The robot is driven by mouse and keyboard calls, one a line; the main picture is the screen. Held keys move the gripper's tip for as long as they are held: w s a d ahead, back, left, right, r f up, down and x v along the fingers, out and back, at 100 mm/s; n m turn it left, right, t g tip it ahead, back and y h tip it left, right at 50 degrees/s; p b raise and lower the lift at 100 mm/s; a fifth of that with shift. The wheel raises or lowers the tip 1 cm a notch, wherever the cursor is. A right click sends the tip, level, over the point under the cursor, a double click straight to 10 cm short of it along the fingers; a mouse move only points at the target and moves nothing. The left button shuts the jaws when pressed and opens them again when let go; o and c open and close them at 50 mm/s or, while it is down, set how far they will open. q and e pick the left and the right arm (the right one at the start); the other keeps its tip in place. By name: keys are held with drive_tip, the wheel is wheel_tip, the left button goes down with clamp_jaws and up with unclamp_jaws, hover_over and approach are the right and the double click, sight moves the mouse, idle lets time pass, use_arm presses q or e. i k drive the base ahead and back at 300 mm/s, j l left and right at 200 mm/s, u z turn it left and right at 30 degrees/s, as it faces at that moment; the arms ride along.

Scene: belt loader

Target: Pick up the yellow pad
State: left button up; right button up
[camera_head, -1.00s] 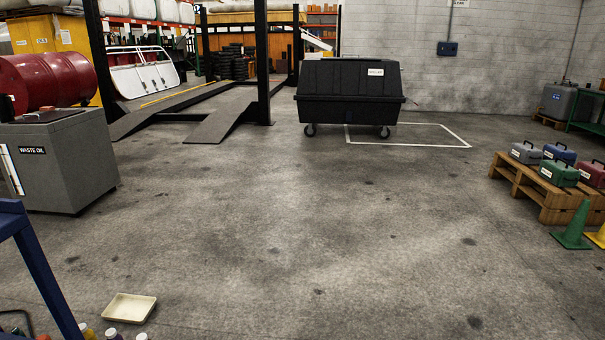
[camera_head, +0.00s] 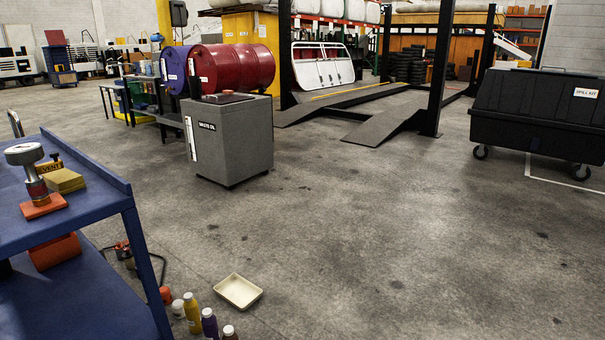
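A yellow pad (camera_head: 64,181), looking like a small flat stack, lies on the top shelf of the blue cart (camera_head: 100,203) at the left. A small yellow and black labelled item (camera_head: 50,165) sits right behind the pad. Neither of my grippers is in view.
A cream tray (camera_head: 238,291) and several bottles (camera_head: 192,312) are on the floor right of the cart. A grey waste oil cabinet (camera_head: 229,141) stands beyond. A black wheeled spill kit bin (camera_head: 540,115) is at the right. The middle floor is clear.

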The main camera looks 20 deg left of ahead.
sight(63, 180)
drive_tip(key=i+l+u, duration=0.15)
drive_tip(key=l+u, duration=0.15)
drive_tip(key=i+l+u, duration=0.1)
drive_tip(key=l+u, duration=0.2)
drive_tip(key=i+l+u, duration=0.1)
drive_tip(key=l+u, duration=0.25)
